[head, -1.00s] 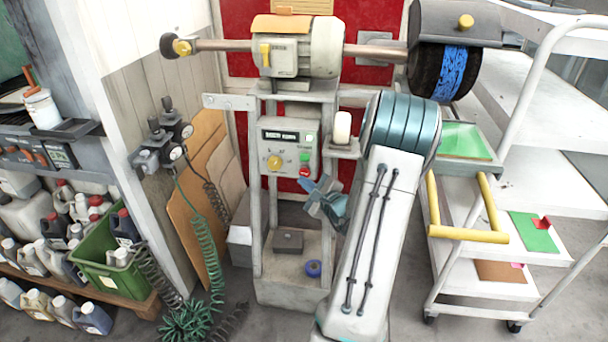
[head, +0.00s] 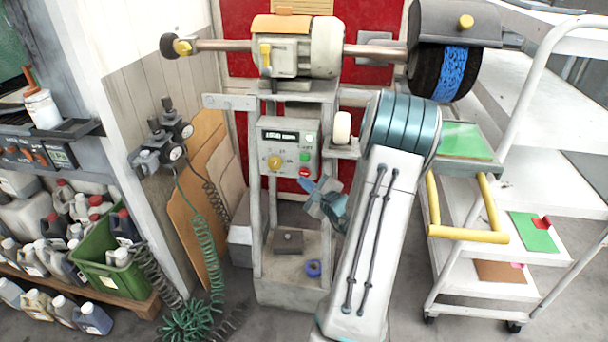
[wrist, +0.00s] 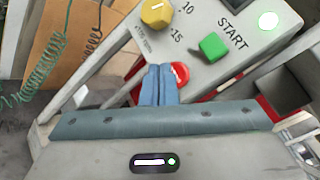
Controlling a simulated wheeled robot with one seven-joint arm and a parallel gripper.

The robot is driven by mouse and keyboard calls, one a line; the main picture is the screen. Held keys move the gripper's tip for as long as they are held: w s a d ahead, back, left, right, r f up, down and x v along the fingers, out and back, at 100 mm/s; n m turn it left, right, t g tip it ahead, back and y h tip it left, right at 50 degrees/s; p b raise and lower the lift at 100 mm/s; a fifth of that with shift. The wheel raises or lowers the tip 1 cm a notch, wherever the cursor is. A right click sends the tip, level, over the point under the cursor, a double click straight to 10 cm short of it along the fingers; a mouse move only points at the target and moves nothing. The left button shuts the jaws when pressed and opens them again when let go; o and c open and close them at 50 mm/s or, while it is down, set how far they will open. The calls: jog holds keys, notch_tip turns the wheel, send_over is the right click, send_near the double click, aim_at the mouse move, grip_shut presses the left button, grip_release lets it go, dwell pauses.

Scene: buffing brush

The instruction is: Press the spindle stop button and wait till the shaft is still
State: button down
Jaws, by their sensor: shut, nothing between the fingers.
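The control box (head: 288,147) on the grinder stand carries a yellow knob (head: 274,162), a green start button (head: 304,157) and the red stop button (head: 304,172). My gripper (head: 308,185) is shut and empty, just below the stop button. In the wrist view its blue fingertips (wrist: 159,70) overlap the left part of the red button (wrist: 181,72). I cannot tell whether they touch it. The shaft (head: 375,51) runs from the motor (head: 290,62) to the dark buffing brush (head: 424,75) with a blue band (head: 453,74). A lamp (wrist: 267,20) glows green.
A white cart (head: 480,255) with a yellow handle (head: 468,235) stands at right. Hoses (head: 195,215) and a green crate (head: 115,275) of bottles are at left. A small blue ring (head: 313,268) lies on the stand's base.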

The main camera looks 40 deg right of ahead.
dwell(0.7)
jog(key=shift+w+d+b, duration=0.3)
jog(key=shift+w+d, duration=0.25)
jog(key=shift+d, duration=0.1)
dwell(0.6)
jog(key=shift+a+b, duration=0.1)
jog(key=shift+b, duration=0.2)
jog(key=shift+s+a+b, duration=0.3)
jog(key=shift+s+a, duration=0.25)
jog(key=s+a+b, duration=0.1)
jog(key=s+a, duration=0.2)
jog(key=shift+s+a+b, duration=0.1)
jog(key=shift+a+b, duration=0.25)
jog(key=shift+a, duration=0.05)
dwell(0.6)
